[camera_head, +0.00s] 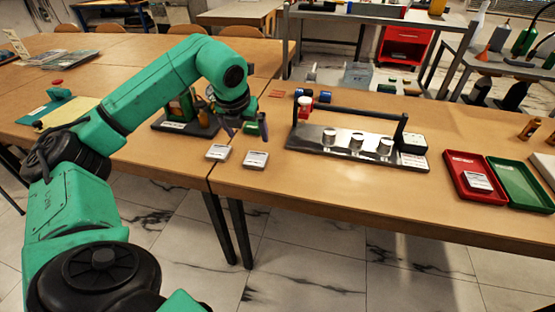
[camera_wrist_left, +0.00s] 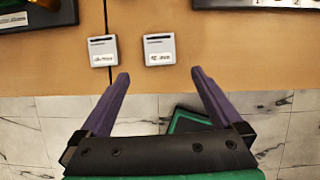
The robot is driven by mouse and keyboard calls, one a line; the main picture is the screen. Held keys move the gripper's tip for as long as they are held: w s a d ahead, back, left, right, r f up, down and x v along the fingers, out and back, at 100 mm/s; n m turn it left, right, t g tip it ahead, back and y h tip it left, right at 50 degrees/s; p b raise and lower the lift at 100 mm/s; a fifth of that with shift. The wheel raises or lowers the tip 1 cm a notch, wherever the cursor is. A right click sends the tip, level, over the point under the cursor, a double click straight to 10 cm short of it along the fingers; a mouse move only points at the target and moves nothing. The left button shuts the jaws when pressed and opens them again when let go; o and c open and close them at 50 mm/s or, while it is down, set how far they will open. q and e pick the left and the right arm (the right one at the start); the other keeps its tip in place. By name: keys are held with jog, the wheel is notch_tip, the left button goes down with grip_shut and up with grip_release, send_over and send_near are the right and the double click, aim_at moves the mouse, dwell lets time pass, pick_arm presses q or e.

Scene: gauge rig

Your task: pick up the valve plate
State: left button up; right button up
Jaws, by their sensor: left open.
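Two small pale grey plates with dark bars and white labels lie flat near the front table edge: a left one (camera_head: 217,152) and a right one (camera_head: 255,159). A similar plate (camera_head: 478,180) lies in the red tray. The labels are too small to read, so I cannot tell which is the valve plate. In the left wrist view, the left plate (camera_wrist_left: 103,51) lies at the table seam and the right plate (camera_wrist_left: 159,49) lies just beyond the gap between my fingers. My left gripper (camera_head: 246,130) is open and empty (camera_wrist_left: 160,78), above the table by the plates. My right gripper is out of view.
A metal gauge rig (camera_head: 345,157) with several silver discs and a dark bar stands to the right. The red tray (camera_head: 493,198) and a green tray (camera_head: 530,199) lie further right. A dark stand (camera_head: 175,127) with bottles is behind my left gripper. Table between plates and rig is clear.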

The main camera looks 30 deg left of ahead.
aim_at(256, 159)
pick_arm(q)
jog(key=p+x, duration=0.1)
jog(key=x, duration=1.2)
jog(key=shift+s+f, duration=0.1)
jog(key=shift+f, duration=0.2)
jog(key=shift+r, duration=0.1)
jog(key=c, duration=1.3)
notch_tip(256, 159, up, 20)
jog(key=shift+p, duration=0.75)
jog(key=shift+c, duration=0.2)
